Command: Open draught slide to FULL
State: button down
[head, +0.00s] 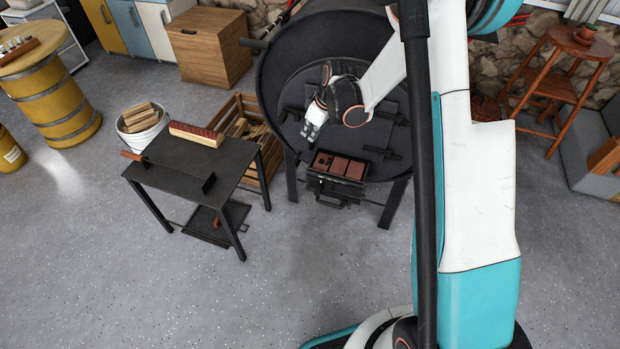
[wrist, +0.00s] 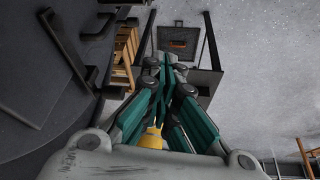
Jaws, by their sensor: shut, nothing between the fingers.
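The black barrel stove (head: 290,70) stands at the back centre, its round front facing me. Low on this front is a dark-framed unit with reddish-brown panels (head: 341,166), probably the draught slide; a small dark knob seems to sit near its left end. I cannot read any marks on it. My gripper (head: 312,131) is in front of the stove door, above and left of that unit and apart from it. In the wrist view its teal fingers (wrist: 167,62) are together and empty. The stove front (wrist: 30,80) with dark bars fills the left there; the reddish-brown unit is not visible.
A wooden log crate (head: 262,125) and white bucket (head: 142,128) are nearby. A black handle (head: 333,201) juts out below the panels.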

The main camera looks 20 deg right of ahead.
notch_tip(320, 180, down, 17)
jog(key=w+n+g+p, duration=0.1)
jog(key=w+n, duration=0.1)
jog(key=n, duration=0.1)
jog(key=b, duration=0.4)
send_over(309, 181)
jog(key=s+a, duration=0.2)
jog(key=a, duration=0.1)
notch_tip(309, 181, down, 10)
jog(key=shift+s+d+f+y+b, duration=0.25)
jog(key=shift+d+f, duration=0.1)
jog(key=shift+d, duration=0.15)
jog(key=shift+s+d+f+y+b, duration=0.15)
jog(key=shift+s+d+f+b, duration=0.15)
jog(key=shift+d, duration=0.2)
jog(key=shift+s+d+f, duration=0.2)
jog(key=shift+s+d, duration=0.05)
jog(key=shift+d, duration=0.1)
jog(key=shift+d, duration=0.1)
